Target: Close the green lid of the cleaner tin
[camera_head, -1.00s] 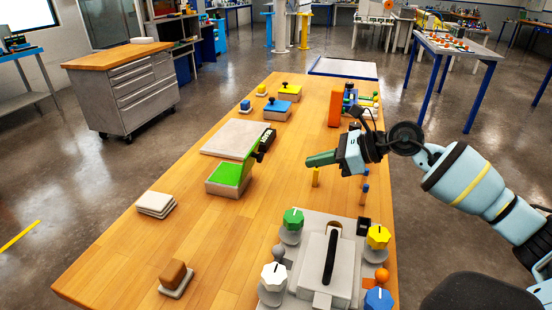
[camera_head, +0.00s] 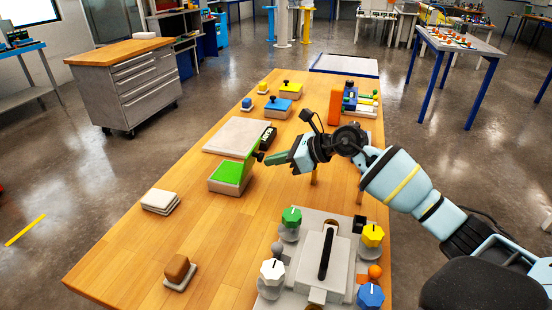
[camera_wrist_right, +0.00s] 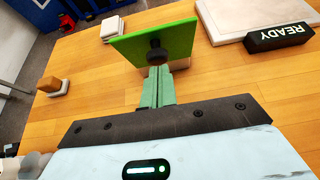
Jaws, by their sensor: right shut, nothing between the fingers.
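The cleaner tin (camera_head: 229,187) is a grey box on the wooden table, green across its top opening. Its green lid (camera_head: 250,146) stands raised at the tin's right side, seen nearly edge-on. In the right wrist view the lid (camera_wrist_right: 165,40) is a tilted green plate with a black knob (camera_wrist_right: 157,50) facing me. My right gripper (camera_head: 268,161) is shut and empty, its green fingers pointing left at the knob. In the wrist view the fingertips (camera_wrist_right: 159,70) are just in front of the knob; I cannot tell whether they touch. My left gripper is not in view.
A black READY block (camera_head: 269,137) sits by a pale slab (camera_head: 232,134) behind the tin. A grey panel with coloured knobs (camera_head: 322,260) stands at the front right. Table in front of the tin is clear.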

